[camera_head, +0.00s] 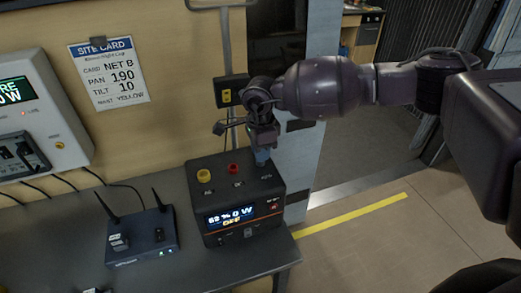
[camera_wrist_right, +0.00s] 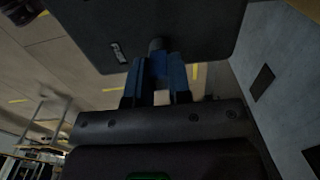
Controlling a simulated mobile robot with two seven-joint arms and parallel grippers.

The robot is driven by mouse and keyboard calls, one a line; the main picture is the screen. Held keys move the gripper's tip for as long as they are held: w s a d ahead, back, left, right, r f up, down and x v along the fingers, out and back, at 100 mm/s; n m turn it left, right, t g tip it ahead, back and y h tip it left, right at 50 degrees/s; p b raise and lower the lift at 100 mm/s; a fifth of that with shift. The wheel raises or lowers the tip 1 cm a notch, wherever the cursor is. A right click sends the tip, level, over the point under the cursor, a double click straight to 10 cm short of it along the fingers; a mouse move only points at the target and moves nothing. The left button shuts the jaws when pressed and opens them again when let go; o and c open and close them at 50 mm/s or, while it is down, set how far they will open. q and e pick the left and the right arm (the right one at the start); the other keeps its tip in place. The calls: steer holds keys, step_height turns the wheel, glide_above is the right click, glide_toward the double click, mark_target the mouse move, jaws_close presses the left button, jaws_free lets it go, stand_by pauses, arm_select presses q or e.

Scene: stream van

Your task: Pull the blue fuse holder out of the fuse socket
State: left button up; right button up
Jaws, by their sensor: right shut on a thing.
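The black power box (camera_head: 240,228) stands on the grey bench with its display facing me. The blue fuse holder (camera_head: 262,156) shows at the back right of the box's top, directly below my right gripper (camera_head: 262,146). My right gripper is shut on it from above. In the right wrist view the blue holder (camera_wrist_right: 159,64) sits between the fingers, close to the box (camera_wrist_right: 150,25). A dark round piece shows between the holder and the box. The socket is hidden, so I cannot tell how deep the holder sits. My left gripper is not in view.
A yellow knob (camera_head: 204,175) and a red button (camera_head: 233,168) are on the box's top, left of the gripper. A router (camera_head: 142,240) with two antennas stands to the left. A wall switch (camera_head: 228,96) is behind. The floor at right is clear.

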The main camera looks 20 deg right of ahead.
jaws_close()
steer(key=shift+r+p, duration=0.7)
steer(key=shift+r, duration=0.8)
steer(key=shift+r, duration=0.15)
steer(key=shift+r, duration=1.35)
